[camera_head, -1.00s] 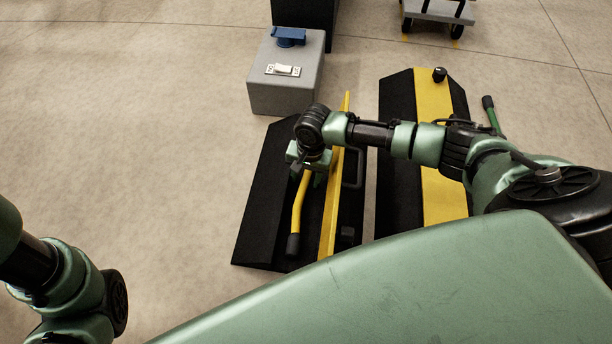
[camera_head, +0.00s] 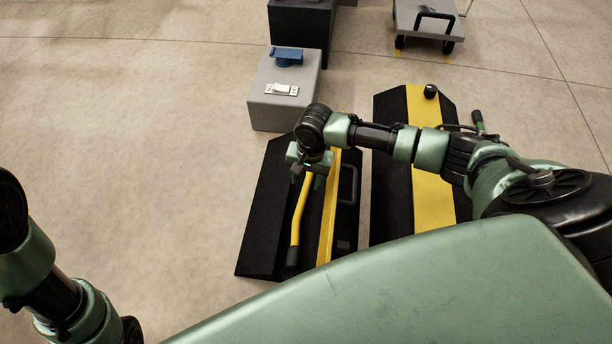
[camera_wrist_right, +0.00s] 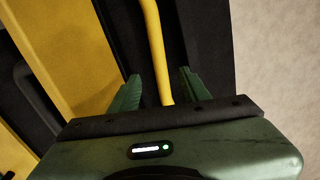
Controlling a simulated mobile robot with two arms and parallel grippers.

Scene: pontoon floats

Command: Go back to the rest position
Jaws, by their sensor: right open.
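My right gripper (camera_head: 308,178) is over the left black pontoon float (camera_head: 262,235), at the upper end of a yellow bar (camera_head: 298,215) with a black end. In the right wrist view the two green fingers (camera_wrist_right: 160,90) are apart, with the yellow bar (camera_wrist_right: 153,45) showing between them; contact cannot be told. My left arm (camera_head: 60,285) shows at the lower left, but its gripper is out of view.
A second black float with a yellow stripe (camera_head: 432,200) lies to the right. A grey box (camera_head: 290,105) with a blue item (camera_head: 287,56) on top stands behind. A grey cart (camera_head: 425,18) is at the back. The floor at left is clear.

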